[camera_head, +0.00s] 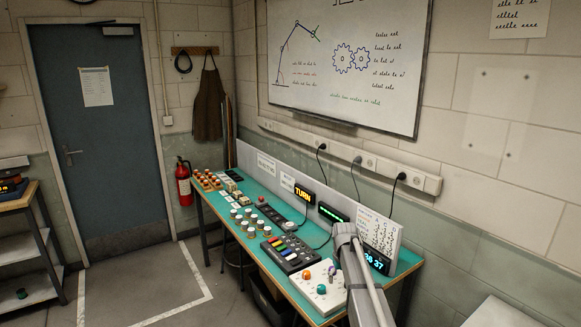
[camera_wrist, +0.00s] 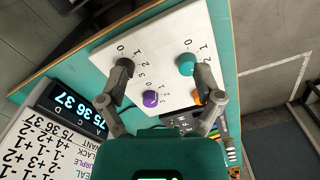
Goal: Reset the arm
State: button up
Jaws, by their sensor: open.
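In the wrist view my gripper (camera_wrist: 162,72) is open, its two fingers spread above a white knob panel (camera_wrist: 158,42). A teal knob (camera_wrist: 186,64) is beside the right fingertip. A purple knob (camera_wrist: 150,98) is between the fingers, and an orange knob (camera_wrist: 197,97) is partly covered by the right finger. The left fingertip covers the spot beside another dial's numbers. Nothing is held between the fingers. In the head view my arm (camera_head: 358,270) reaches over the bench's near end, beside the white panel (camera_head: 333,300); the gripper itself cannot be made out there.
The green bench (camera_head: 223,212) also carries a dark panel with coloured keys (camera_head: 290,253), several capped jars (camera_head: 247,222), a "TURN" display (camera_head: 304,194) and a number display (camera_wrist: 72,108). A printed board (camera_wrist: 38,145) stands close to my gripper. Open floor (camera_head: 185,290) lies left.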

jog(key=s+f+m+b, duration=0.1)
jog(key=s+f+b, duration=0.3)
jog(key=s, duration=1)
jog(key=s+f+m+b, duration=0.1)
jog(key=s+f+b, duration=0.3)
jog(key=s, duration=1)
jog(key=shift+s+a+f+b, duration=0.15)
jog(key=shift+s+f+b, duration=0.15)
jog(key=shift+s+f, duration=0.1)
